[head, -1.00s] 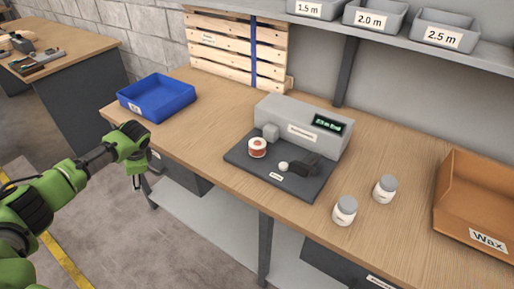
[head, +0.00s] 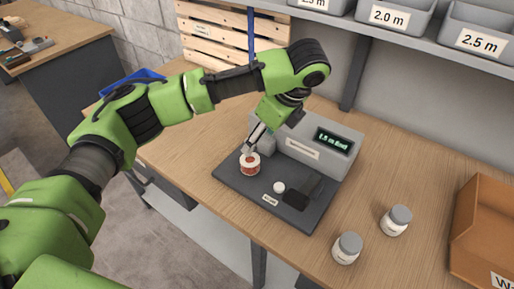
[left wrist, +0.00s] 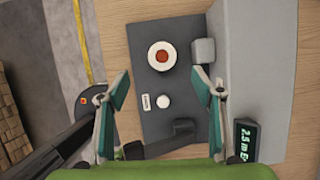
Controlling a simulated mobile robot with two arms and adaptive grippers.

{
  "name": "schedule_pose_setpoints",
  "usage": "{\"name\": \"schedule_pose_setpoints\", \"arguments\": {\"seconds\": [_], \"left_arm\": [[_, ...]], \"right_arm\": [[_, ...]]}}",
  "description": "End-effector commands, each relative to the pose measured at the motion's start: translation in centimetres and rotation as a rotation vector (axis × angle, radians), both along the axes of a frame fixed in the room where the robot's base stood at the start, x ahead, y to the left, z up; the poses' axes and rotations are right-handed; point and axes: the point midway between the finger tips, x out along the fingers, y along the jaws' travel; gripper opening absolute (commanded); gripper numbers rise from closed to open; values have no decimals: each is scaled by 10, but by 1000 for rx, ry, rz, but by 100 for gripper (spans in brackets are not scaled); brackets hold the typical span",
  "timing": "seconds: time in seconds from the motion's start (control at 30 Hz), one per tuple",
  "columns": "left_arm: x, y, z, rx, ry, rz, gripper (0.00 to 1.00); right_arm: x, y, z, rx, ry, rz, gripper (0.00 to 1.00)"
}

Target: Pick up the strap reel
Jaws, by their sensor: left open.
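The strap reel (head: 249,164), a small white spool with a red-brown centre, stands on the dark grey base plate (head: 230,181) of a grey machine (head: 300,151). It also shows from above in the left wrist view (left wrist: 162,55), beyond and between the fingertips. My left gripper (head: 254,142) points down just above the reel in the head view. In the left wrist view my left gripper (left wrist: 161,84) has its fingers spread wide with nothing between them. My right gripper is in neither view.
A white knob (head: 279,187) and a dark lever (head: 298,196) sit on the plate near the reel. Two white jars (head: 347,248) (head: 396,220) stand to the right, by an orange-brown box (head: 485,235). A blue tray (head: 140,75) is partly hidden behind my arm.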

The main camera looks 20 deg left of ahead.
Motion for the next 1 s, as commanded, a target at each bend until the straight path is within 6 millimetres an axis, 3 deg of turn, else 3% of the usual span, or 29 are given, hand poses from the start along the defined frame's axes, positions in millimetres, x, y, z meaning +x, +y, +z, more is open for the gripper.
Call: {"name": "schedule_pose_setpoints", "arguments": {"seconds": [0.07, 0.17, 0.33, 0.47, 0.57, 0.8, 1.0], "left_arm": [[-1, -6, -3, -2, 1, -14, 60], [0, -4, -16, -4, 4, -14, 60], [5, 10, -45, -3, 4, -11, 60], [9, 17, -65, -3, 1, -12, 60], [11, 21, -75, -3, 0, -12, 60], [16, 27, -93, -1, 1, -11, 60], [22, 36, -121, -2, 0, -12, 60]], "right_arm": [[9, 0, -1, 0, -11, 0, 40], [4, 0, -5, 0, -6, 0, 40], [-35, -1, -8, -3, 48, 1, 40], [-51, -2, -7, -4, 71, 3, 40], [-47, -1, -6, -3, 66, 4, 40], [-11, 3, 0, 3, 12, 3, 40], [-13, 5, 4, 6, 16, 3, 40]]}}
